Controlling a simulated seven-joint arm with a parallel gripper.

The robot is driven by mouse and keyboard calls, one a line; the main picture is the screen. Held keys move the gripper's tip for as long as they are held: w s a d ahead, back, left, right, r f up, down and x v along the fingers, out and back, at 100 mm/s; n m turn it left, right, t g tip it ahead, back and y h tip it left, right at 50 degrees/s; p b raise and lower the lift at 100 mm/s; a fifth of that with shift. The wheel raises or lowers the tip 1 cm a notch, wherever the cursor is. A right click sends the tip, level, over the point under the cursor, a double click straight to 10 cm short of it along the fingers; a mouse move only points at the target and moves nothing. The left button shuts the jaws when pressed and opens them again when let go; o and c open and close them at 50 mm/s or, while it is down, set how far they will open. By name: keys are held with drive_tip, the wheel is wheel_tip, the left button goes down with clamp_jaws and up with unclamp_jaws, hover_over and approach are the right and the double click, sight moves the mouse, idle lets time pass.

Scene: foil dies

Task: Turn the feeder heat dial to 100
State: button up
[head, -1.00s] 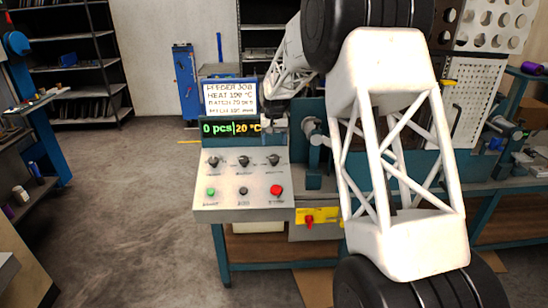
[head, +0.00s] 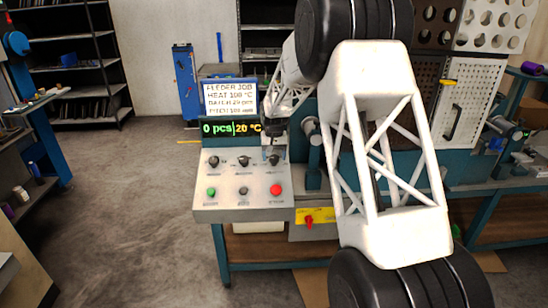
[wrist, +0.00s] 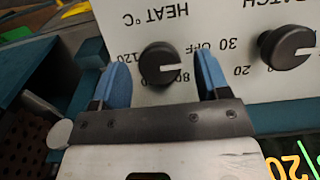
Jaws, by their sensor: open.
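The heat dial (wrist: 158,63) is a round black knob on the pale panel, labelled HEAT °C, upside down in the wrist view. Its white pointer line points right in that view, towards the OFF side. In the head view it is the rightmost dial (head: 273,160) of the top row. My gripper (wrist: 162,68) is open, with one blue finger on each side of the dial and a gap visible on both sides. I cannot tell how deep the fingertips reach. My gripper also shows just above the dial in the head view (head: 272,149), partly hidden by my arm.
The batch dial (wrist: 287,47) sits close beside the right finger in the wrist view. The display (head: 231,129) reads 0 pcs and 20 °C. A job card (head: 229,98) above it shows HEAT 100 °C. A green button (head: 211,191) and red button (head: 276,190) lie below the dials.

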drive_tip(key=shift+f, duration=0.35)
drive_tip(key=c, duration=0.9)
